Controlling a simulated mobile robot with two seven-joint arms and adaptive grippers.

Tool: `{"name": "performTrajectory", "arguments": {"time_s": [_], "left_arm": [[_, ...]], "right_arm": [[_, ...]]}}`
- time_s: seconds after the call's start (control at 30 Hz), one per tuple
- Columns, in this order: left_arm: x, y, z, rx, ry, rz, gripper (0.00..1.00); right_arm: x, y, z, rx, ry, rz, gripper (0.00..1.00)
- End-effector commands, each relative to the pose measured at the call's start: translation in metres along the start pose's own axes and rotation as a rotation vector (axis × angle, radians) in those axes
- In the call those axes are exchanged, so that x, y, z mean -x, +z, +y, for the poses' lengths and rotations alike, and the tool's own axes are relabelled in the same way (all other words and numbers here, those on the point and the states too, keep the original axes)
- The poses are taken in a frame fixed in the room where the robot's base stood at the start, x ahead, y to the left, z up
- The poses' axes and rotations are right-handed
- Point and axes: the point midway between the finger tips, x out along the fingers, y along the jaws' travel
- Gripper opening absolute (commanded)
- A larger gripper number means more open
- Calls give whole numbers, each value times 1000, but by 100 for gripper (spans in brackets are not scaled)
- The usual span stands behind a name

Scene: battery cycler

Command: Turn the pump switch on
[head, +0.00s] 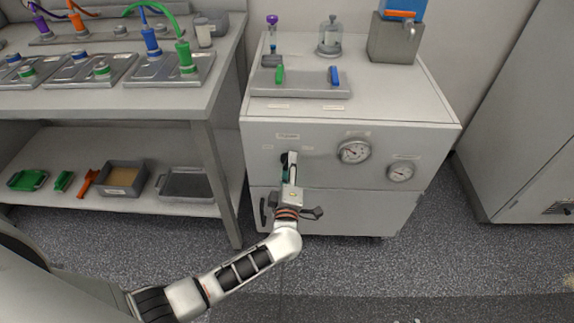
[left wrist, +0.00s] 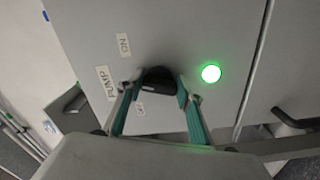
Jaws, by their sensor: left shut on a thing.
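The pump switch is a dark knob on the front of the grey cabinet (head: 340,138). It shows in the left wrist view as a black knob (left wrist: 158,79) between the fingers. My left gripper (head: 287,165) reaches it from the front and is shut on it, with a green-padded finger on each side in the left wrist view (left wrist: 160,92). Labels around the knob read "PUMP" and "ON"; a third, by the left finger, is partly hidden. A round green light (left wrist: 211,73) is lit beside the knob. My right gripper is not in view.
Two round gauges (head: 354,151) sit on the cabinet front to the right of the switch. A tray (head: 300,92) with a green and a blue handle is on top. A workbench (head: 205,98) with a lower shelf stands close on the left.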

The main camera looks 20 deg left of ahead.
Motion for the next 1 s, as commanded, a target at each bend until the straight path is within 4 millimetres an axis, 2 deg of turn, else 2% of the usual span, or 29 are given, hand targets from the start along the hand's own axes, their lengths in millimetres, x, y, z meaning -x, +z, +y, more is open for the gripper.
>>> {"name": "performTrajectory", "arguments": {"time_s": [0.27, 0.4, 0.93, 0.97, 1.0], "left_arm": [[0, 0, 1, -146, 1, -1, 14], [1, 1, 0, -186, 1, -2, 14], [1, 1, -3, -212, -1, -3, 14], [1, 1, -3, -212, -1, -3, 38], [1, 1, -3, -212, -1, -3, 48]], "right_arm": [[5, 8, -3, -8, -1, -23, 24], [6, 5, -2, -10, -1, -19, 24], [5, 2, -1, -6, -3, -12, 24], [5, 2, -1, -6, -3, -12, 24], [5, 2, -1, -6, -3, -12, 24]]}}
